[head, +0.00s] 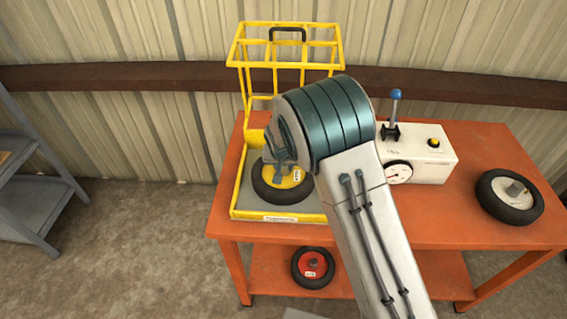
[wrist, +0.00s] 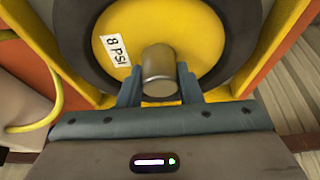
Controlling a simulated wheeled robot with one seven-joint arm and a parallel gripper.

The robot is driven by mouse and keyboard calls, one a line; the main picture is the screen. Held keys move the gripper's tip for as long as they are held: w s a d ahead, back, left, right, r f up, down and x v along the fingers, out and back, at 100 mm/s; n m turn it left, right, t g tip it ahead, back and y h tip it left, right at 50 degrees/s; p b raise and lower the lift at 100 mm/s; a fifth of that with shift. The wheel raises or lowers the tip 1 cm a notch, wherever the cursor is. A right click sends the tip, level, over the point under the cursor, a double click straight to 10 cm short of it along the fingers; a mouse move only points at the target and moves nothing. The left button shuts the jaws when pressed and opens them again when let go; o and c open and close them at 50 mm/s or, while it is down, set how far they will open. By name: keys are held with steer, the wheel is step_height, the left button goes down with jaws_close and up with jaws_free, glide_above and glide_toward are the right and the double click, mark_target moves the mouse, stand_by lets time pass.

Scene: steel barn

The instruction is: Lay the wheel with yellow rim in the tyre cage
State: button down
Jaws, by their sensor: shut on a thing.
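The wheel with yellow rim (head: 282,196) lies flat, or nearly so, over the grey floor of the tyre cage in the head view. Its yellow rim with an "8 PSI" label fills the top of the wrist view (wrist: 190,25). The tyre cage (head: 235,190) has yellow bars, and its barred lid stands raised at the back. My gripper (wrist: 159,85) is shut on the metal hub stub at the wheel's middle. In the head view my arm hides part of the cage's right side. I cannot tell whether the tyre touches the cage floor.
The cage stands on the left of an orange table (head: 460,225). A white inflator box (head: 430,155) with a blue-knobbed lever and a gauge stands to its right. A wheel with a pale rim (head: 509,196) lies at the table's right. A red-rimmed wheel (head: 313,267) is on the lower shelf.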

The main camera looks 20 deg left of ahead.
steer(key=shift+f, duration=0.1)
steer(key=c, duration=1)
jaws_free()
steer(key=b+v, duration=0.2)
steer(key=v, duration=1)
steer(key=shift+s, duration=0.15)
steer(key=shift+d, duration=0.15)
